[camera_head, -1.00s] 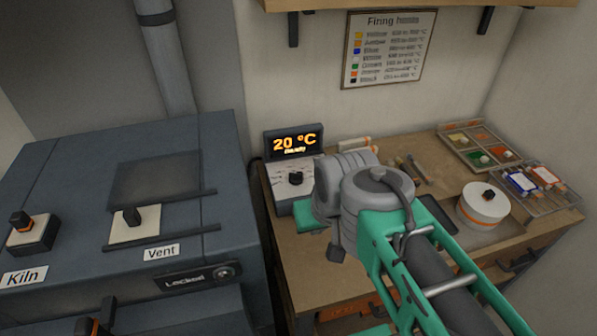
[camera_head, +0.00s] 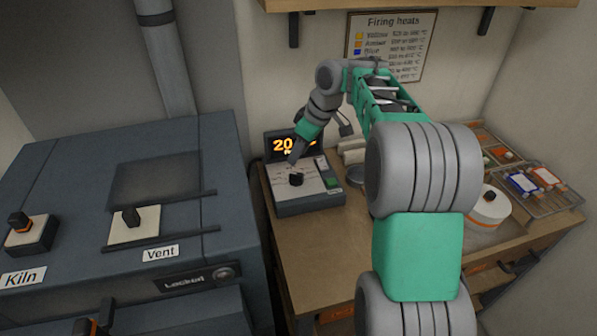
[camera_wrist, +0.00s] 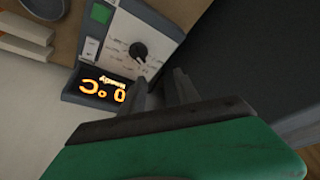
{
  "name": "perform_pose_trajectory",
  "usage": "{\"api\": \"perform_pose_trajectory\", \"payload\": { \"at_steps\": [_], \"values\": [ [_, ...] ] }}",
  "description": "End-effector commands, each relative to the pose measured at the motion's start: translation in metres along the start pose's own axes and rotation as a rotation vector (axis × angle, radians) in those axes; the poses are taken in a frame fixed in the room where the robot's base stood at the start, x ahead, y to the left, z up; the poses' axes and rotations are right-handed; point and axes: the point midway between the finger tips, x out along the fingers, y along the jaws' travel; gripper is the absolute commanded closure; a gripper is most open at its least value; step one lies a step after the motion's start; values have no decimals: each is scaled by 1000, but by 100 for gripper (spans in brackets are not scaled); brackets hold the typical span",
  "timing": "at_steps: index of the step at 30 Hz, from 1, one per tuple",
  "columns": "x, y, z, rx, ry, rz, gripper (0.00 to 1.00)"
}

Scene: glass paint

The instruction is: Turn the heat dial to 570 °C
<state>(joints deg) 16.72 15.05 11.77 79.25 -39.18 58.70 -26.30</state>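The heat dial (camera_head: 296,179) is a small black knob on the pale face of the controller box (camera_head: 310,204). It also shows in the wrist view (camera_wrist: 138,50), with small scale marks around it that are too blurred to read. The lit orange display (camera_head: 284,145) starts with "20"; my arm hides the rest. My gripper (camera_head: 294,163) is above and just behind the dial. In the wrist view my gripper's two fingers (camera_wrist: 160,88) are apart with nothing between them, and the dial lies beyond their tips.
A green switch (camera_head: 332,184) is right of the dial. A firing heats chart (camera_head: 365,24) hangs on the wall. A white round pot (camera_head: 489,207) and colour trays (camera_head: 535,187) are at the right.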

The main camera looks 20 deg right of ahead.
Motion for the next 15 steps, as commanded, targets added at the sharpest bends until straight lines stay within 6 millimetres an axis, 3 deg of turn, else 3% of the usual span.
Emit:
{"api": "perform_pose_trajectory", "payload": {
  "at_steps": [1, 3, 6, 11, 15],
  "values": [
    [18, 21, 5, -55, 2, -26, 62],
    [33, 40, 11, -136, 10, -51, 62],
    [46, 54, 17, -208, 18, -70, 62],
    [60, 56, 18, -232, 21, -79, 62],
    [85, 53, 18, -230, 21, -79, 62]
  ]
}}
